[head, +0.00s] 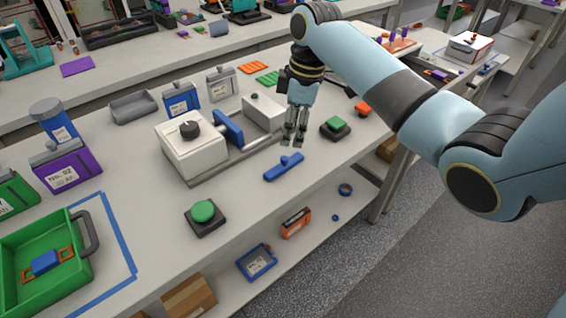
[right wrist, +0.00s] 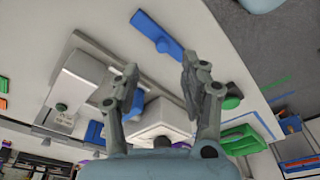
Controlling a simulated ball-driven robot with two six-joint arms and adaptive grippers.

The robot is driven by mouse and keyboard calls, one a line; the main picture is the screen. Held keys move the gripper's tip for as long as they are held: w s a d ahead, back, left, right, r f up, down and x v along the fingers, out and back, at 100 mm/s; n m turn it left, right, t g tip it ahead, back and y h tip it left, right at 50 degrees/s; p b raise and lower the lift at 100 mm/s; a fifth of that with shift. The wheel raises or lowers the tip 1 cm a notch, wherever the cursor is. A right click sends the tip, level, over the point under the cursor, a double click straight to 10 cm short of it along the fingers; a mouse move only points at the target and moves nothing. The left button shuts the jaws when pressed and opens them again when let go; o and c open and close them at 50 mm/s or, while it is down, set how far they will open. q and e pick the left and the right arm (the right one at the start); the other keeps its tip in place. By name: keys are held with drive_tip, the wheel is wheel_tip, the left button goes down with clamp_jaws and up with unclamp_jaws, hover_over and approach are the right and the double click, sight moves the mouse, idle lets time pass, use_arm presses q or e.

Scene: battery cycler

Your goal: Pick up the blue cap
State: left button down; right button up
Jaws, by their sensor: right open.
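A blue bar-shaped piece with a small round knob (head: 284,167) lies flat on the grey table near its front edge; it best fits the blue cap. It also shows in the right wrist view (right wrist: 157,32), beyond the fingertips. My right gripper (head: 293,140) points down over the table, just above the blue piece in the picture and apart from it. In the right wrist view the fingers (right wrist: 160,75) are spread with nothing between them. My left gripper is not in view.
A white cycler with a black knob and blue block (head: 193,148) stands left of the gripper. Green buttons on dark bases sit to the front left (head: 203,211) and right (head: 336,125). A green tray (head: 75,275) is at far left. The table around the blue piece is clear.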

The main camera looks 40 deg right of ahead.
sight(285, 158)
drive_tip(key=f, duration=0.2)
drive_tip(key=a+f, duration=0.1)
drive_tip(key=f, duration=0.4)
drive_tip(key=shift+w+a+f+p, duration=0.2)
drive_tip(key=shift+w+f+p, duration=0.15)
clamp_jaws()
drive_tip(key=shift+r, duration=0.1)
